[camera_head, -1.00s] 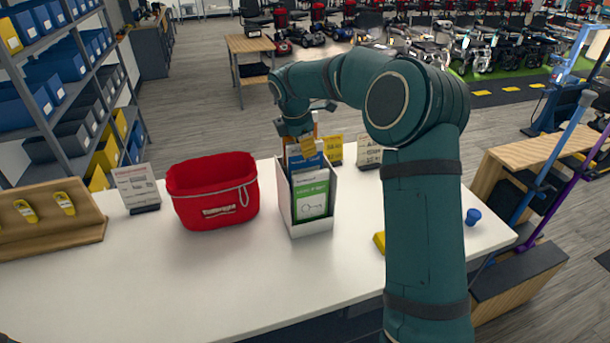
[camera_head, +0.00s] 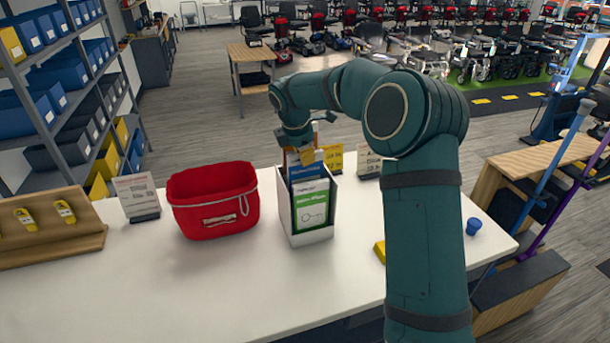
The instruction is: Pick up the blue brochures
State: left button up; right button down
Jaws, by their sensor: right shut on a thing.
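The blue brochures (camera_head: 308,172) stand upright in a white brochure holder (camera_head: 308,239), behind green-and-white brochures (camera_head: 311,206). Only their upper part shows. My right gripper (camera_head: 305,158) reaches down from above at the back of the holder and is shut at the top of the blue brochures. Its fingertips are small and partly hidden. An orange-brown edge shows behind them. My left gripper is not in view.
A red basket bag (camera_head: 212,205) stands left of the holder, with a small sign (camera_head: 137,195) beyond it. Yellow and white price cards (camera_head: 333,157) stand behind the holder. A yellow block (camera_head: 380,251) and a blue cup (camera_head: 473,226) lie right. The front of the white table (camera_head: 220,285) is clear.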

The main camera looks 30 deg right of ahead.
jog(key=shift+r, duration=0.45)
notch_tip(320, 180, up, 18)
jog(key=p, duration=0.2)
jog(key=shift+f+p, duration=0.25)
jog(key=shift+p, duration=0.15)
dwell(0.6)
